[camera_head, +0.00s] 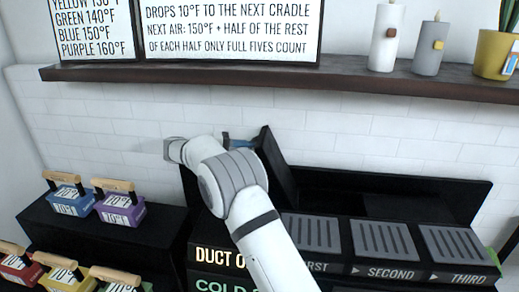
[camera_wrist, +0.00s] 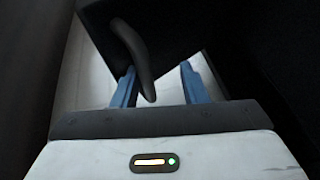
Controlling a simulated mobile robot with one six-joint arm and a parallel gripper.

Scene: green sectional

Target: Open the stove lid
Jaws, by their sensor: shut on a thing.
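The stove is a black unit on the right in the head view. Its lid (camera_head: 281,172) is a dark panel standing steeply raised behind my arm. My gripper (camera_head: 236,142) is at the lid's upper left edge, with only a bit of its blue fingers showing there. In the wrist view the dark lid (camera_wrist: 185,35) fills the top, and its curved grey handle (camera_wrist: 136,55) lies between the blue fingers of my gripper (camera_wrist: 158,80). My gripper is shut on the handle. My arm hides the lid's lower left and part of the stove.
Cradles marked "SECOND" (camera_head: 384,240) and "THIRD" (camera_head: 455,243) line the stove front. A blue iron-like block (camera_head: 68,201) and a purple one (camera_head: 121,209) sit on a black stand at left. A dark shelf (camera_head: 270,79) with candles crosses above.

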